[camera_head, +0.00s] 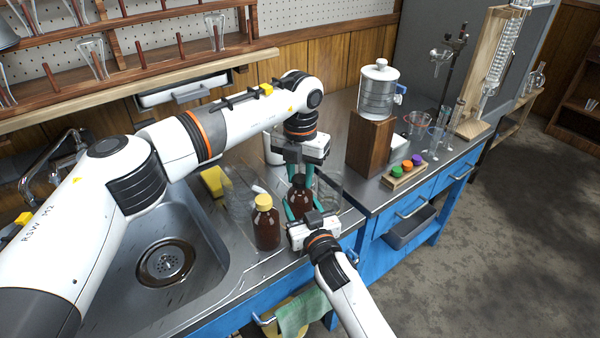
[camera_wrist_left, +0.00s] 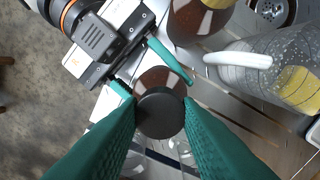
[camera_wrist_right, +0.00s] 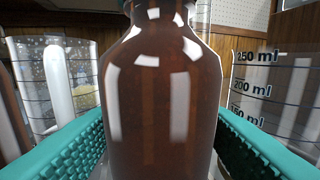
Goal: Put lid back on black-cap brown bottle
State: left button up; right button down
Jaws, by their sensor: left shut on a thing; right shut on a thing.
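The brown bottle (camera_head: 300,203) stands upright on the steel counter beside the sink. My right gripper (camera_head: 301,213) is shut on its body from the front; in the right wrist view the brown glass (camera_wrist_right: 160,100) fills the space between the green fingers. The black cap (camera_head: 299,181) is at the bottle's top. My left gripper (camera_head: 299,172) is above it, and in the left wrist view its green fingers are shut on the black cap (camera_wrist_left: 160,112), over the brown bottle (camera_wrist_left: 160,78). I cannot tell whether the cap is seated on the neck.
A brown bottle with a yellow cap (camera_head: 265,224) stands close on the left. Glass beakers stand around it, one with a 250 ml scale (camera_wrist_right: 265,85). The sink (camera_head: 165,262) is at left. A wooden block with a water jar (camera_head: 378,90) is behind right.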

pick_arm(q)
jog(key=m, duration=0.7)
jog(key=o, duration=1.1)
jog(key=shift+o, duration=0.2)
jog(key=shift+r, duration=0.1)
pick_arm(e)
jog(key=shift+c, duration=2.4)
grip_release()
pick_arm(q)
notch_tip(320, 180, up, 12)
